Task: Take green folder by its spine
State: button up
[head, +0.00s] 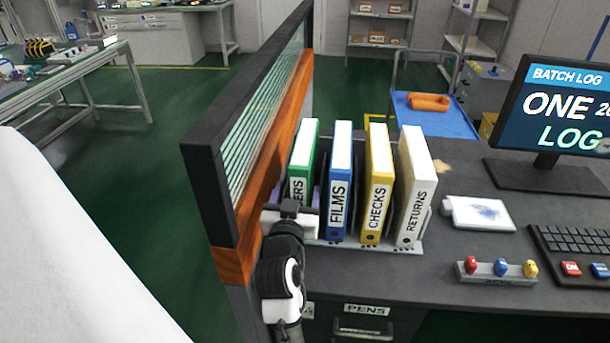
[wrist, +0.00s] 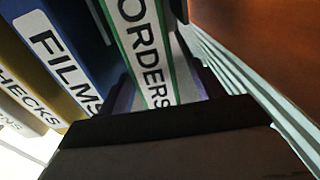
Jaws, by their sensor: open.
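The green folder (head: 303,160) stands upright at the left end of a row of folders, beside the glass and wood divider. In the head view my gripper (head: 291,208) is in front of its lower spine and hides part of its label. In the wrist view the green folder (wrist: 148,50) shows its white spine label reading ORDERS. My gripper (wrist: 165,105) is open; a purplish finger shows on each side of the spine's lower part. I cannot tell whether either finger touches it.
The blue FILMS folder (head: 340,180) stands close to the right, then the yellow CHECKS folder (head: 378,185) and white RETURNS folder (head: 413,190). The divider (head: 262,150) is close on the left. A holder with coloured knobs (head: 498,270) and a monitor (head: 560,110) are further right.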

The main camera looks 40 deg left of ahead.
jog(key=x, duration=0.2)
jog(key=p+x, duration=0.1)
jog(key=shift+w+r, duration=0.35)
jog(key=shift+w, duration=0.15)
jog(key=shift+w+a+f+p, duration=0.1)
jog(key=shift+w+a+p, duration=0.1)
jog(key=shift+w+p, duration=0.1)
jog(key=c, duration=1.4)
jog(key=shift+o, duration=0.2)
